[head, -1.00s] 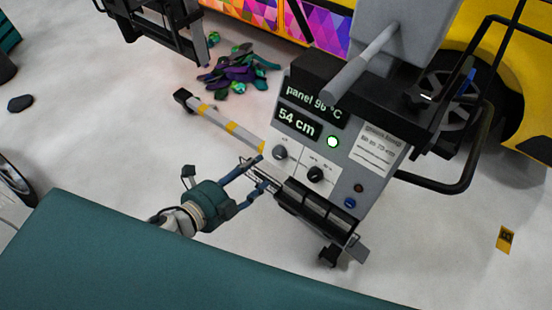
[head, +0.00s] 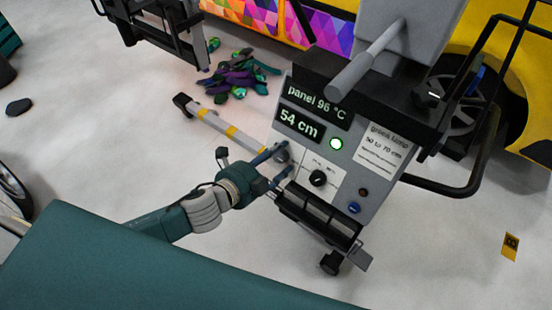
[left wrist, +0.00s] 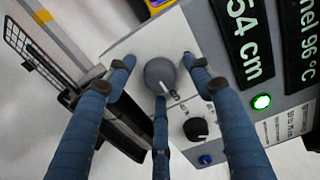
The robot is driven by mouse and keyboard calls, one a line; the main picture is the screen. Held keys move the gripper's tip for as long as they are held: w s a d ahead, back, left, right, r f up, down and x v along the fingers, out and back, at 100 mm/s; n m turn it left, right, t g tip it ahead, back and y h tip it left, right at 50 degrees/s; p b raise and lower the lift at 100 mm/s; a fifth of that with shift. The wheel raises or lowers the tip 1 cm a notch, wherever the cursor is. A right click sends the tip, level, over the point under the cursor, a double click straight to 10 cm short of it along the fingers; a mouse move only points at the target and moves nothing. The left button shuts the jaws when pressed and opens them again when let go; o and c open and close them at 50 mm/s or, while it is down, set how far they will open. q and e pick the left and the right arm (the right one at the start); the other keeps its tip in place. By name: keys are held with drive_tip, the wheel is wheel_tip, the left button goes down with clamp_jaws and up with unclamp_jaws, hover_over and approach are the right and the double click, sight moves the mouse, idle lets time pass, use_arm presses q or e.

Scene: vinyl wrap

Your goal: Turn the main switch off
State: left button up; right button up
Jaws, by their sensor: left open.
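The grey control panel (head: 300,150) stands tilted in the head view. A round grey knob (left wrist: 160,75) with a light pointer mark sits on a white plate in the left wrist view; in the head view it (head: 281,151) is partly behind my fingers. A black knob (head: 319,178) sits to its right and also shows in the left wrist view (left wrist: 196,129). Labels are too small to read, so I cannot tell which is the main switch. My left gripper (head: 280,167) is open, its blue fingers spread around the grey knob; contact is unclear. My right gripper is not in view.
A green lamp (head: 336,144) is lit beside displays reading 96 °C and 54 cm. A blue button (head: 354,208) is lower right. A black slotted part (head: 318,215) juts below the panel. A striped bar (head: 222,128) extends left. A teal surface (head: 130,270) fills the foreground.

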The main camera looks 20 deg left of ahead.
use_arm(q)
drive_tip(key=c, duration=1.2)
drive_tip(key=shift+n+p, duration=0.7)
drive_tip(key=shift+n, duration=0.3)
drive_tip(key=n+p, duration=0.2)
drive_tip(key=n, duration=0.1)
drive_tip(key=shift+r, duration=0.1)
drive_tip(key=n+p, duration=0.2)
drive_tip(key=n, duration=0.2)
drive_tip(key=shift+p, duration=0.35)
drive_tip(key=n+p, duration=0.3)
drive_tip(key=n, duration=0.2)
drive_tip(key=shift+n+p, duration=1.1)
drive_tip(key=shift+n, duration=0.9)
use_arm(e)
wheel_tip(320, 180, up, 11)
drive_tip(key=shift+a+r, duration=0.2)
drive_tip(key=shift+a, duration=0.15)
